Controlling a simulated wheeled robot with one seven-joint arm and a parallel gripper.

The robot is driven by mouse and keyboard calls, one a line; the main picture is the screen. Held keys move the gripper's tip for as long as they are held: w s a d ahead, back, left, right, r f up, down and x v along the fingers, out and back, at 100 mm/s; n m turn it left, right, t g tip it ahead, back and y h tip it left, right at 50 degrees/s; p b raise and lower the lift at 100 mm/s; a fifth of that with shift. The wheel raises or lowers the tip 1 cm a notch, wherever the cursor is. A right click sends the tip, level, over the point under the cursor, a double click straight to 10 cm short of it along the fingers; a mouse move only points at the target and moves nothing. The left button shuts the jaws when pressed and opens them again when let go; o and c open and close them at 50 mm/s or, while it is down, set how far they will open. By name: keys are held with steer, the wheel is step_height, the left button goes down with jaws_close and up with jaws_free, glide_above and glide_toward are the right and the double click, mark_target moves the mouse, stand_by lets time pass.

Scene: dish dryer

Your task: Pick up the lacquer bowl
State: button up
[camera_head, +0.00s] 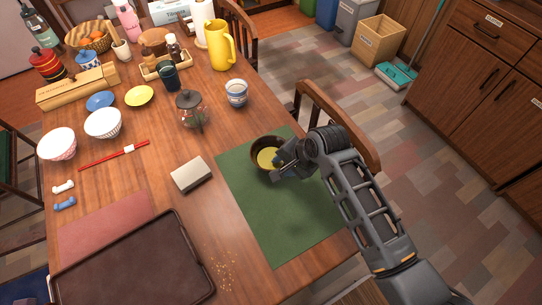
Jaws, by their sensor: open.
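The lacquer bowl (257,146), dark outside with a yellowish inside, sits upright on the green placemat (262,212) near the table's right edge. My gripper (281,160) is at the bowl's right side, its fingers over or beside the right rim, and it covers that part of the bowl. The gripper is open. I cannot tell whether a finger touches the rim.
A dark tray (135,268) lies at front left. A chair back (340,120) stands close on the right.

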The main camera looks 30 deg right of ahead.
jaws_close()
steer(key=shift+r, duration=0.2)
stand_by(0.6)
